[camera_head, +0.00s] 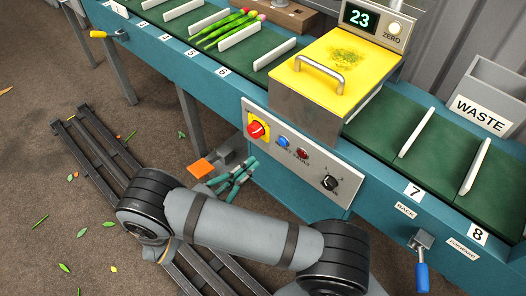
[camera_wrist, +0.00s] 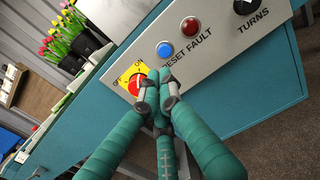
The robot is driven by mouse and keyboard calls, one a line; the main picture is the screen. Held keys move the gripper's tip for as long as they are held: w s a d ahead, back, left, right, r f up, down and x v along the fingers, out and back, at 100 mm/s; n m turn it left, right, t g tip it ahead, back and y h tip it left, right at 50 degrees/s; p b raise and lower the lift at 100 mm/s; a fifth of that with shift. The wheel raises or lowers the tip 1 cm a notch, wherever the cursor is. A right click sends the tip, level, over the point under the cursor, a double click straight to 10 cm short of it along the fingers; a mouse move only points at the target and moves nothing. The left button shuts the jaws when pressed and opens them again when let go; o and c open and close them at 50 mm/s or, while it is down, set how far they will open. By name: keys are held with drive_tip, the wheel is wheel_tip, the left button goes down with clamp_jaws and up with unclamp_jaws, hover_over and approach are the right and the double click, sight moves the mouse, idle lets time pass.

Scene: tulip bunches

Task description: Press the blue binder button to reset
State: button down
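The blue button (camera_head: 282,141) is a small round cap on the grey control panel (camera_head: 345,170), below the yellow-covered machine. In the wrist view the blue button (camera_wrist: 165,50) is fully visible, above the RESET lettering. My gripper (camera_head: 246,168) has teal fingers and is in front of the panel, left of and below the button in the head view. In the wrist view my gripper (camera_wrist: 158,78) has its fingertips drawn together, with nothing visible between them. The tips appear just below the button and overlap the red switch's edge. Whether they touch the panel cannot be told.
A red rotary switch (camera_head: 256,129) on a yellow plate is left of the button. A red FAULT lamp (camera_head: 302,153) and a black TURNS knob (camera_head: 329,183) are right of it. A yellow cover (camera_head: 325,75) with a handle stands above. A blue-handled lever (camera_head: 422,262) hangs at right.

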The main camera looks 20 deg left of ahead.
drive_tip(key=shift+v, duration=2.1)
drive_tip(key=shift+w, duration=0.1)
